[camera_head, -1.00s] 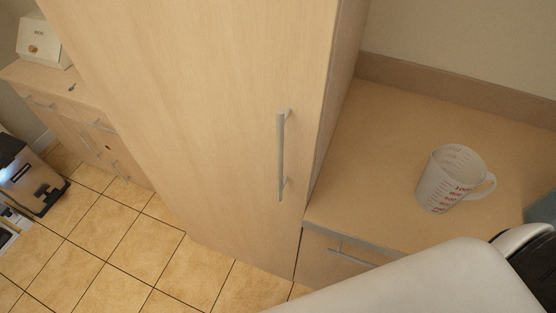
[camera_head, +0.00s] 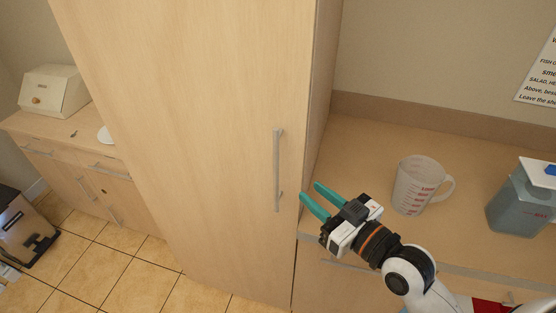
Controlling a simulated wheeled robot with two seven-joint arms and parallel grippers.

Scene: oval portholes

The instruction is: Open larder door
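The larder door (camera_head: 205,140) is a tall light-wood panel in the middle of the head view, and it looks shut. Its long vertical metal handle (camera_head: 277,170) is near the door's right edge. My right gripper (camera_head: 313,197) is just right of the handle's lower end, with two green fingers pointing up and left towards it. The fingers are spread apart with nothing between them, and they appear clear of the handle. My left gripper is not in view.
On the worktop (camera_head: 350,150) at right stand a measuring jug (camera_head: 415,187) and a blue-grey container (camera_head: 520,203), close to my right arm. A low cabinet (camera_head: 75,165) with a bread box (camera_head: 53,92) is at left. Tiled floor (camera_head: 130,265) is free in front.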

